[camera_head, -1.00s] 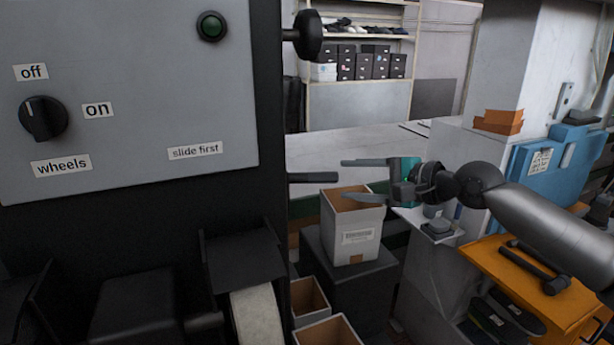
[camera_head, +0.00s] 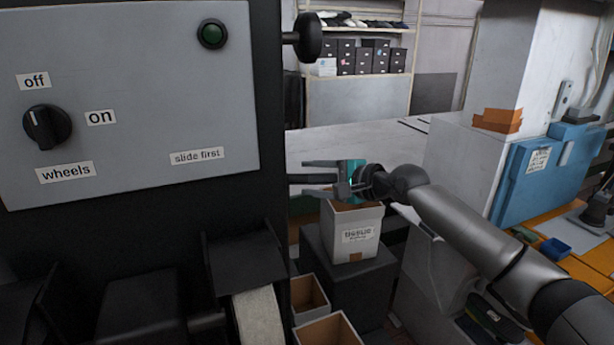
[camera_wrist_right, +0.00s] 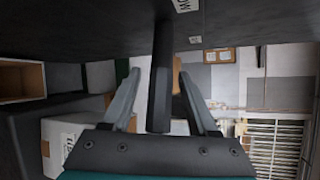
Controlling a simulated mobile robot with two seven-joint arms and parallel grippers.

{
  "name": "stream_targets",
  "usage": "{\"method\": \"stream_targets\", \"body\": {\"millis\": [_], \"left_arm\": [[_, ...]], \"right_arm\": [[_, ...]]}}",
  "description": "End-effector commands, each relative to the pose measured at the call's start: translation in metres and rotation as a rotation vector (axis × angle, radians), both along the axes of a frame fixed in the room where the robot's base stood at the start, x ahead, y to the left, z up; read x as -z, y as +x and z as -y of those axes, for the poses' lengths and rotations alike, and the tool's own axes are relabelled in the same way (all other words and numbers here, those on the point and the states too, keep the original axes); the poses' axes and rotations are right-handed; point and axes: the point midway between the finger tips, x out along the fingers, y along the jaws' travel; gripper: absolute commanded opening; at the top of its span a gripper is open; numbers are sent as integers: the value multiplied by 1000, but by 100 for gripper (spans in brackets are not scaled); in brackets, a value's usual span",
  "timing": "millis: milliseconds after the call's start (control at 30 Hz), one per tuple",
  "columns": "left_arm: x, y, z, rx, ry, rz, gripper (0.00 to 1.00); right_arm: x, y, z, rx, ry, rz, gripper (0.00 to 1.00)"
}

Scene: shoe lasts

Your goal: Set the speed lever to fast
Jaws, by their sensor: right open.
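The speed lever (camera_head: 303,179) is a dark bar sticking out from the right side of the black machine. In the right wrist view the lever (camera_wrist_right: 161,80) comes down from the machine side between my fingers. My right gripper (camera_head: 308,177) is open around the lever, one finger on each side of it. The same gripper in the wrist view (camera_wrist_right: 155,92) shows a gap on both sides of the bar. A partly cut-off label (camera_wrist_right: 185,5) ending in "OW" is on the machine near the lever. My left gripper is out of view.
A black round knob (camera_head: 308,37) juts out above the lever. Open cartons (camera_head: 310,296) stand lower down.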

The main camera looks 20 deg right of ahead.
Motion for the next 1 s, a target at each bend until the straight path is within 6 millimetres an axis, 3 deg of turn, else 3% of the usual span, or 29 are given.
{"method": "stream_targets", "body": {"millis": [200,533,1000], "left_arm": [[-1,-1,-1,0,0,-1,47],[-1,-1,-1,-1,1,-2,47],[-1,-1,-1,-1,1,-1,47]], "right_arm": [[4,14,-6,1,1,1,60],[5,15,-7,0,0,0,60],[5,15,-7,0,0,-1,7]]}}
